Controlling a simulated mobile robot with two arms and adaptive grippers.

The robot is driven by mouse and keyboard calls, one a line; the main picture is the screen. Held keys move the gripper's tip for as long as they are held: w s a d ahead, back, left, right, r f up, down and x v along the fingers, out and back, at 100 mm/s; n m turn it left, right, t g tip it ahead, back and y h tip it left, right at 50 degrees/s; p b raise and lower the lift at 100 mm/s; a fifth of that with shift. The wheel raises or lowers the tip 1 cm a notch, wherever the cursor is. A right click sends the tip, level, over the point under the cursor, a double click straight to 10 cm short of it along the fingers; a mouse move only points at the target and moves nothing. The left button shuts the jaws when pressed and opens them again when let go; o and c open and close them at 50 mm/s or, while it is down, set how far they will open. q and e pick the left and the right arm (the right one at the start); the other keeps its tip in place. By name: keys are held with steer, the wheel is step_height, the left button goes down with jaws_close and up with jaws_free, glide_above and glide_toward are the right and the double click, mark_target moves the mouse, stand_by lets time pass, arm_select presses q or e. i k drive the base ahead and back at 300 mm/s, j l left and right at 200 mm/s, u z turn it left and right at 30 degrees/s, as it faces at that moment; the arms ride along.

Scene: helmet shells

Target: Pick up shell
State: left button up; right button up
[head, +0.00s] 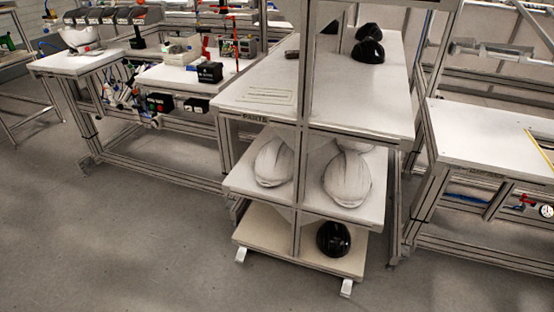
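White shells stand on the middle shelf of the rack: one at the left (274,163) and one at the right (347,178), with part of another behind the right one. A black shell (333,238) sits on the bottom shelf. More black shells are on the top surface, one nearer (368,51) and one just behind it (369,32). A further black one is partly hidden by the upright post. A white shell (80,37) lies on the far left bench. Neither of my grippers shows.
The rack's top (360,105) is mostly clear. A workbench with devices (180,77) is at the left, a white table (490,145) at the right. The grey floor (130,240) in front is free.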

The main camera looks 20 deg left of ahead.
mark_target(275, 162)
steer(key=i+j, duration=0.25)
steer(key=j, duration=0.15)
steer(key=i+j, duration=0.2)
steer(key=j, duration=0.25)
steer(key=i+j, duration=0.25)
steer(key=j, duration=0.15)
